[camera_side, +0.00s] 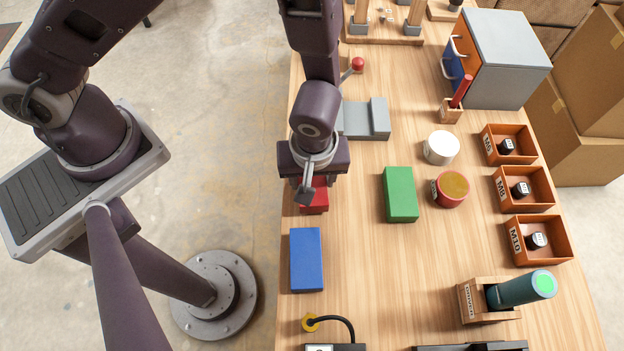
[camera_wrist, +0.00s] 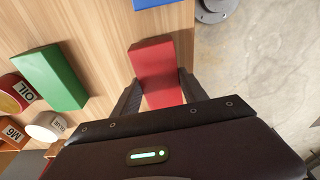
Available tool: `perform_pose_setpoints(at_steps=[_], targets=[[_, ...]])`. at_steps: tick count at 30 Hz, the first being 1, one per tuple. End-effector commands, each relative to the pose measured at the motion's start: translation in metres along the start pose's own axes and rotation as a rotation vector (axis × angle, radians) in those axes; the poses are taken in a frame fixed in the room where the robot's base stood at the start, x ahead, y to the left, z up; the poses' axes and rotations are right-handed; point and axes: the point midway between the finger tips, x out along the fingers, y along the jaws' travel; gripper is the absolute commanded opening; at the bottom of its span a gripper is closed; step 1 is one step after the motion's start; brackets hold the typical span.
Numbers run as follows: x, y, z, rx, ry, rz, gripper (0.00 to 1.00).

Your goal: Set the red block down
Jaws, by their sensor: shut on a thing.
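The red block (camera_side: 315,202) shows below my gripper (camera_side: 308,190) in the side view, near the table's left edge, partly hidden by the gripper. In the wrist view the red block (camera_wrist: 158,68) sits between the two dark fingers of my gripper (camera_wrist: 160,92), which are shut on its sides. I cannot tell whether the block's underside touches the wooden table (camera_side: 355,250).
A blue block (camera_side: 306,259) lies just in front of the red block in the side view, and a green block (camera_side: 400,194) lies to its right. A grey fixture (camera_side: 366,119) stands behind. A red can (camera_side: 450,189) and white can (camera_side: 441,147) stand further right. Bare wood separates the blocks.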

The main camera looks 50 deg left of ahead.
Motion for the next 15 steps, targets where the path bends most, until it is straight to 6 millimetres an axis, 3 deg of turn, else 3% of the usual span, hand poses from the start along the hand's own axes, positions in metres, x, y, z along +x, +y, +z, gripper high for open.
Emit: perform_pose_setpoints(at_steps=[9,13,15], targets=[[-0.074,0.001,-0.011,0.000,-0.001,0.005,0.05],[-0.087,0.001,-0.026,0.038,-0.001,0.009,0.05],[-0.090,0.001,-0.046,0.101,-0.001,0.017,0.05]])
